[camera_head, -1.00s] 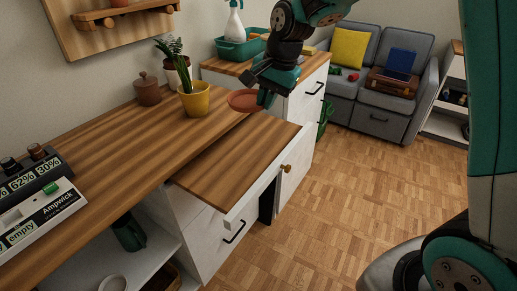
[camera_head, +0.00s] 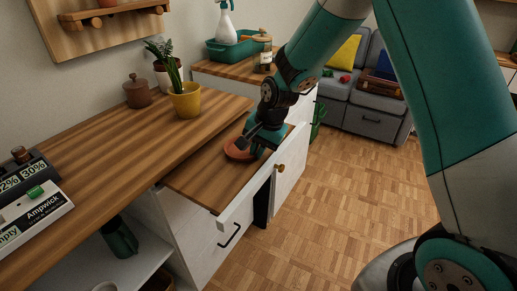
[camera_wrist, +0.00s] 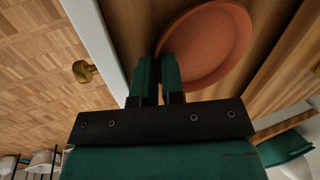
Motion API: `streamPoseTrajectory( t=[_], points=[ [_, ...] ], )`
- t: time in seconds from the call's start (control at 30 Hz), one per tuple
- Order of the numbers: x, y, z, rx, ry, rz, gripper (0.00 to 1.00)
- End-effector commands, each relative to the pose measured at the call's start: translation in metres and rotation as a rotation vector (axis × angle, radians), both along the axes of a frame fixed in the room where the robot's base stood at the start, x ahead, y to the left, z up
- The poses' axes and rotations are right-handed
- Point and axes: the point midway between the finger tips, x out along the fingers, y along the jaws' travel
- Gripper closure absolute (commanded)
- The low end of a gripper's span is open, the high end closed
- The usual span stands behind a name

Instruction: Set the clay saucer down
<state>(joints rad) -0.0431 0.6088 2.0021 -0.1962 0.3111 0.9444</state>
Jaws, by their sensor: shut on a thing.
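The clay saucer (camera_head: 238,149) is a round, shallow terracotta dish. It is at the far end of the pulled-out wooden board (camera_head: 205,176), low over it or on it; I cannot tell if it touches. My gripper (camera_head: 256,147) is shut on the saucer's rim. In the wrist view the saucer (camera_wrist: 208,42) extends up and right from the two green fingers (camera_wrist: 158,80), and its edge is between them. The saucer looks about level. Its underside is hidden.
A yellow pot with a plant (camera_head: 186,101) and a brown lidded jar (camera_head: 137,93) stand on the desk behind. The near part of the board is clear.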

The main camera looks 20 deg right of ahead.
Motion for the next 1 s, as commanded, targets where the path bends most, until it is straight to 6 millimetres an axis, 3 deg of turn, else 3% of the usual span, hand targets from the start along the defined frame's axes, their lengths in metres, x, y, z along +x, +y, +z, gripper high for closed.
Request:
streamPoseTrajectory(
  t=[0.17, 0.23, 0.27, 0.57, 0.67, 1.0],
  points=[
    [0.0, 0.0, -0.002, 0.0, 0.0, 0.0, 1.0],
    [0.0, 0.0, -0.002, 0.0, 0.0, 0.0, 0.82],
    [0.0, 0.0, -0.002, 0.0, 0.0, 0.0, 0.8],
    [0.0, 0.0, 0.003, 0.0, 0.0, 0.0, 0.8],
    [-0.002, -0.003, 0.015, -0.001, -0.002, -0.002, 0.8],
    [-0.016, -0.017, 0.086, 0.0, -0.004, -0.001, 0.8]
  ],
)
